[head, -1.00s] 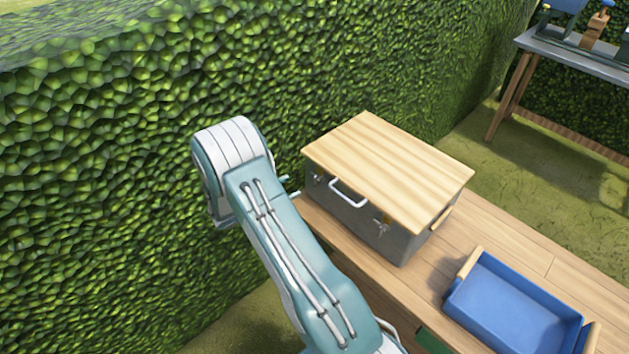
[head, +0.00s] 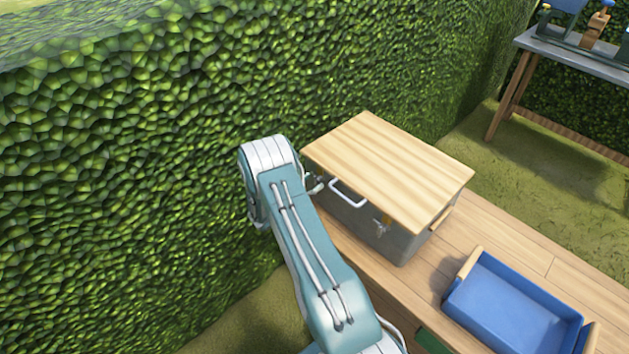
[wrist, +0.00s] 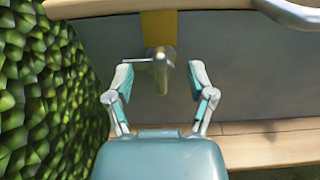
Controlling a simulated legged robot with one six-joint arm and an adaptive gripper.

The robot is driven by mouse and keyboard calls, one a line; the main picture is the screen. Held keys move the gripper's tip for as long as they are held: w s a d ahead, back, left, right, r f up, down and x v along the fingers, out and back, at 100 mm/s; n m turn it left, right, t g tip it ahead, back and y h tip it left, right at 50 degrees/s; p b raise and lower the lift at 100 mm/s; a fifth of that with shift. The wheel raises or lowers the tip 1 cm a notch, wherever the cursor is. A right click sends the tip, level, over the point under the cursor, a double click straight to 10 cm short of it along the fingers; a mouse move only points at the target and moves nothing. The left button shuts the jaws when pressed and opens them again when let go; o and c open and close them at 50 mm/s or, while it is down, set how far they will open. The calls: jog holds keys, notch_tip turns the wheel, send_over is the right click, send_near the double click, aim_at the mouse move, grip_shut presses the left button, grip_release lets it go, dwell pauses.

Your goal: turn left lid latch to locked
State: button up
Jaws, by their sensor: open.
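The grey box (head: 372,226) with a pale wooden lid (head: 388,165) stands on the wooden bench. In the wrist view its grey front (wrist: 240,70) fills the upper part. The left lid latch (wrist: 160,66) is a small metal piece below a yellow plate (wrist: 159,27), with a thin arm pointing left. My gripper (wrist: 158,78) is open, its two fingers on either side of the latch. I cannot tell whether they touch it. In the head view my arm hides most of the left latch. The right latch (head: 382,226) shows on the front.
A metal handle (head: 347,193) sits on the box front between the latches; its end shows in the wrist view (wrist: 290,14). A blue tray (head: 512,308) stands on the bench (head: 500,238) at right. A hedge (head: 120,180) rises close on the left.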

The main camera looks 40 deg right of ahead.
jog(key=shift+d, duration=0.6)
jog(key=shift+c, duration=0.3)
grip_shut()
